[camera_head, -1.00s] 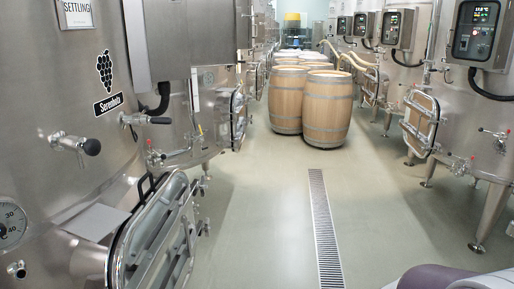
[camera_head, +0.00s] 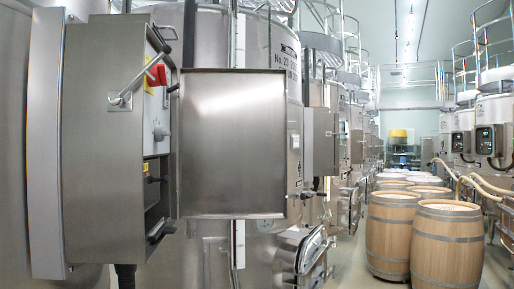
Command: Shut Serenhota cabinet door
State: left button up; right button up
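A grey steel control cabinet (camera_head: 105,150) is mounted on the vat at the left of the head view. Its door (camera_head: 234,143) is a flat steel panel that stands open, swung out to the right of the cabinet. Switches, dark knobs and a red and yellow rotary switch (camera_head: 155,75) show on the cabinet's narrow front face. A metal lever handle (camera_head: 130,85) shows near the cabinet's upper edge. No name label shows on this cabinet now. Neither of my grippers is in view.
Wooden barrels (camera_head: 447,245) stand in the aisle at the right. More steel vats (camera_head: 262,45) line the left side behind the door, with an oval hatch (camera_head: 310,250) low down. Control boxes (camera_head: 490,139) hang on the right-hand vats.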

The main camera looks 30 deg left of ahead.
aim_at(233, 125)
jog(key=i+l+u, duration=0.1)
jog(key=i+u, duration=0.35)
jog(key=i+l+u, duration=0.25)
jog(key=i+u, duration=0.25)
jog(key=i+l+u, duration=0.45)
jog(key=k+j, duration=0.05)
jog(key=k, duration=0.05)
